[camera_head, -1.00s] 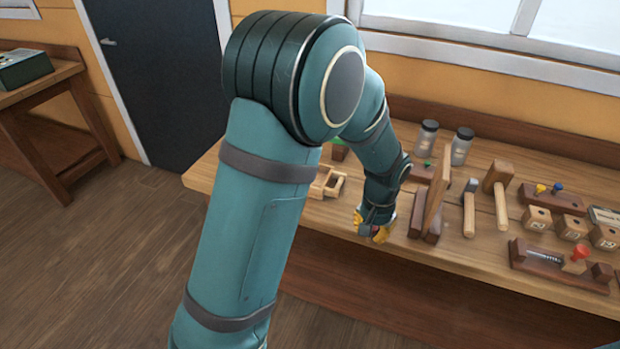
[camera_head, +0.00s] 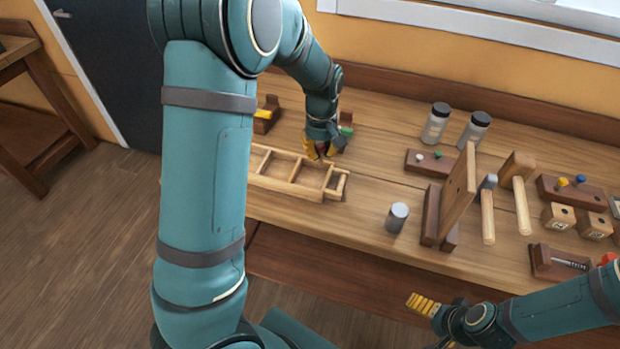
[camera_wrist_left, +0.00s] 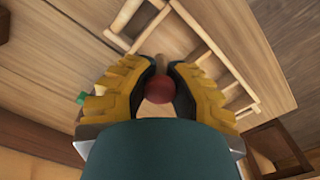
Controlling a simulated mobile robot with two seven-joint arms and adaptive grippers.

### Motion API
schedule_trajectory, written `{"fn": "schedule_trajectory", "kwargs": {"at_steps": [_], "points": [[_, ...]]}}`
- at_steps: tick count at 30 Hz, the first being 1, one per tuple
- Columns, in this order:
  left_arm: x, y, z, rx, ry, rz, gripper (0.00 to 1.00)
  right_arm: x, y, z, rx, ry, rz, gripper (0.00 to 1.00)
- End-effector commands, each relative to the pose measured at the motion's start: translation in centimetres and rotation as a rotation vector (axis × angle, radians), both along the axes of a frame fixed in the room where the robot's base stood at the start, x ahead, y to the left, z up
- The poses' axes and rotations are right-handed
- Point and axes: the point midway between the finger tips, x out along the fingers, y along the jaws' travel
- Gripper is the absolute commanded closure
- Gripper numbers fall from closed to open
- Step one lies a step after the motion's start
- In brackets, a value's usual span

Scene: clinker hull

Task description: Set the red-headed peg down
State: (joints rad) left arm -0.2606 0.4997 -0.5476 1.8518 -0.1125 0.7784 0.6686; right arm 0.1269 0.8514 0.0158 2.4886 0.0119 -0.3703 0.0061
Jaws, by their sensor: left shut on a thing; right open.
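The red-headed peg shows its round red head (camera_wrist_left: 160,90) between the yellow fingers of my left gripper (camera_wrist_left: 160,85) in the left wrist view. A short pale shaft (camera_wrist_left: 162,63) extends beyond the head. In the head view my left gripper (camera_head: 318,151) is low over the bench, just behind the ladder-like wooden frame (camera_head: 290,189). The peg is mostly hidden there, and I cannot tell whether its tip touches anything. My right gripper (camera_head: 423,305) is open and empty, in front of the bench's front edge.
Two jars (camera_head: 436,125) and a peg block (camera_head: 425,165) are behind. A green-topped item (camera_head: 346,131) is close beside my left gripper. Bare bench (camera_head: 375,180) lies between.

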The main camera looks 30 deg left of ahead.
Motion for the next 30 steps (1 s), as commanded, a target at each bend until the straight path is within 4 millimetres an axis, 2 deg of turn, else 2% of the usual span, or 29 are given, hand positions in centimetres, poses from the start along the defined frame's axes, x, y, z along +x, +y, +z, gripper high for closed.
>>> {"fn": "schedule_trajectory", "kwargs": {"at_steps": [1, 3, 6, 15, 20, 27, 30], "points": [[0.1, 1.2, 0.3, -0.001, -0.001, 0.073, 0.99, 0.0, 0.0, 0.0, 0.000, -0.001, -0.001, 0.07], [0.2, 2.3, 0.5, 0.000, 0.000, 0.150, 0.99, 0.0, 0.0, 0.1, -0.001, 0.000, -0.001, 0.07], [0.2, 3.0, -0.2, 0.000, 0.004, 0.205, 0.99, 0.0, 0.0, -0.1, -0.001, 0.001, -0.001, 0.07], [0.2, 3.1, -5.1, 0.001, 0.005, 0.213, 0.99, -0.3, 0.0, -1.0, 0.001, 0.007, 0.004, 0.07], [0.3, 3.0, -6.0, 0.000, 0.003, 0.211, 0.99, -0.4, 0.0, -1.1, 0.002, 0.008, 0.005, 0.07], [0.2, 3.0, -9.1, 0.000, 0.004, 0.210, 0.99, -0.5, 0.1, -1.6, 0.002, 0.012, 0.009, 0.07], [0.2, 3.0, -9.4, 0.000, 0.002, 0.210, 0.99, -0.6, 0.1, -1.7, 0.002, 0.012, 0.009, 0.07]]}}
